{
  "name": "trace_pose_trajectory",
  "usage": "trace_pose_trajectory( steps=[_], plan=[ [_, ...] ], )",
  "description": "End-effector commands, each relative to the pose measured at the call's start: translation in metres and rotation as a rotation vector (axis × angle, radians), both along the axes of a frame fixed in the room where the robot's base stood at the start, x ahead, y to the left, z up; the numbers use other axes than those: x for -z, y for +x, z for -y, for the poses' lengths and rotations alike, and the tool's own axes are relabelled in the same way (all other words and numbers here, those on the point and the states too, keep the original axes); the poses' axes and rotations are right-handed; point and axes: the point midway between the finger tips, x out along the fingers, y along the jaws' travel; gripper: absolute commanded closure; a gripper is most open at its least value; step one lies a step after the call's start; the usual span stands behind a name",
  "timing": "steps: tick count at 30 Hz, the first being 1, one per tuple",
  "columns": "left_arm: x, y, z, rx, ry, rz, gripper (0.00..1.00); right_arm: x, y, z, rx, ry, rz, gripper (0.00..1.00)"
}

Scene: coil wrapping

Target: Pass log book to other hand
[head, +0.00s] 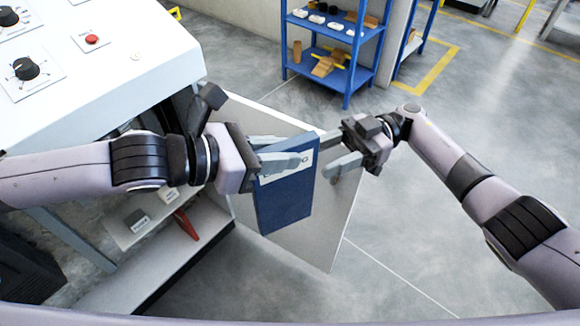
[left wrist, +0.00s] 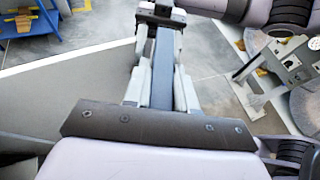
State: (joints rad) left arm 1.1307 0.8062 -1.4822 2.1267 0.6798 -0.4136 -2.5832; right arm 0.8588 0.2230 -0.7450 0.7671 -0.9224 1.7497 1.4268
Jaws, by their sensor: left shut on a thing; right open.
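The log book (head: 285,203) is a blue, upright book with a white label near its top. My left gripper (head: 285,158) is shut on its upper part and holds it in the air in front of an open white door. In the left wrist view the book (left wrist: 162,75) shows edge-on between the fingers of my left gripper (left wrist: 160,80). My right gripper (head: 338,155) is open, just right of the book's upper right edge, with its fingers pointing left toward it. Whether its fingers touch the book I cannot tell.
A white control cabinet (head: 110,60) with knobs and a red button stands at left. Its open door (head: 338,225) hangs behind the book. Inside is a low shelf (head: 165,255) with small items. A blue rack (head: 345,62) stands at the back. The floor at right is clear.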

Motion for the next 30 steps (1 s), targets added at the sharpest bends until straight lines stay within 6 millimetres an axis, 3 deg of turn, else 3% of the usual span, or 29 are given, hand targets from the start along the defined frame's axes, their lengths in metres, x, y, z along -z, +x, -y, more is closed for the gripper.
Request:
trace_pose_trajectory(
  steps=[13,27,30],
  plan=[
    [-0.001,0.0,0.0,0.0,-0.001,0.002,1.0,0.0,-0.034,-0.064,-0.002,0.004,-0.002,0.49],
    [-0.001,0.0,0.0,0.0,-0.001,0.002,1.0,0.0,-0.039,-0.074,0.001,0.001,-0.002,0.49],
    [-0.001,0.0,0.0,0.0,-0.001,0.002,1.0,0.0,-0.039,-0.074,0.001,0.001,-0.002,0.81]
  ],
)
